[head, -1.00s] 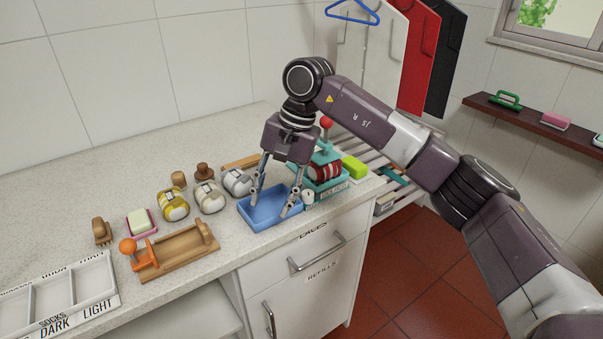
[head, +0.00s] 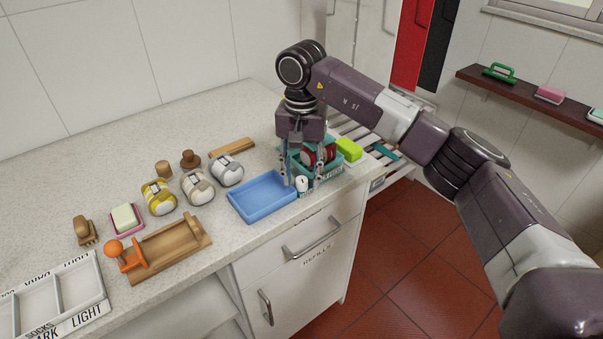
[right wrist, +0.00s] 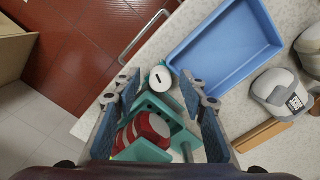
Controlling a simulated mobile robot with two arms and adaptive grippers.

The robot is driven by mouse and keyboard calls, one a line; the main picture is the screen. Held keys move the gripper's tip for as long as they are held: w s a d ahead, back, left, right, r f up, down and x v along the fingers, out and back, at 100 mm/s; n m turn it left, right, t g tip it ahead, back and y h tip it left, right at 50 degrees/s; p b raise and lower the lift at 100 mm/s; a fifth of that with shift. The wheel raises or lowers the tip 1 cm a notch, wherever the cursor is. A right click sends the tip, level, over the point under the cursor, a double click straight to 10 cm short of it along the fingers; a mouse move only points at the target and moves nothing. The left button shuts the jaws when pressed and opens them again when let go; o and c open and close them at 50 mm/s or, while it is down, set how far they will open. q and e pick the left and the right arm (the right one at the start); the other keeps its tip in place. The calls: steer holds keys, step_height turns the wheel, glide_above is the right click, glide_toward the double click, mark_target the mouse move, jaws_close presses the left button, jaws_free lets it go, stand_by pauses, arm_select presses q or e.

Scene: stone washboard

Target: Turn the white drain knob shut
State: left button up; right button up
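The white drain knob (head: 302,184) is a small white cylinder on the front of the green device (head: 332,166), which holds dark red rolls. In the right wrist view the knob (right wrist: 160,78) shows a round white face with a dark slot mark. My right gripper (head: 303,182) points down over the knob. Its two fingers are apart, one on each side of the knob, and nothing is between them in firm contact that I can see. In the right wrist view the gripper (right wrist: 162,84) is open around the knob. My left gripper is not in view.
A blue tray (head: 262,212) sits just left of the knob. A lime green block (head: 348,149) is behind the device. Several rolled cloths, a wooden board (head: 168,252) and a white sorting tray (head: 90,310) lie further left. The counter's front edge is close.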

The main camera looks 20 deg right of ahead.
jaws_close()
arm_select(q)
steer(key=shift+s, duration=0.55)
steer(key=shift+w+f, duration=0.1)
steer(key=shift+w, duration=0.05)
arm_select(e)
steer(key=shift+w+m, duration=0.1)
steer(key=shift+m, duration=1.3)
steer(key=m, duration=0.3)
steer(key=shift+a+m+b, duration=0.1)
steer(key=shift+m+b, duration=0.2)
steer(key=shift+b, duration=0.05)
steer(key=m, duration=0.3)
steer(key=shift+w+m, duration=0.1)
steer(key=shift+m, duration=0.2)
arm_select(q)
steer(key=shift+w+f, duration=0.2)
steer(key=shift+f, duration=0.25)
arm_select(e)
steer(key=shift+m, duration=1.7)
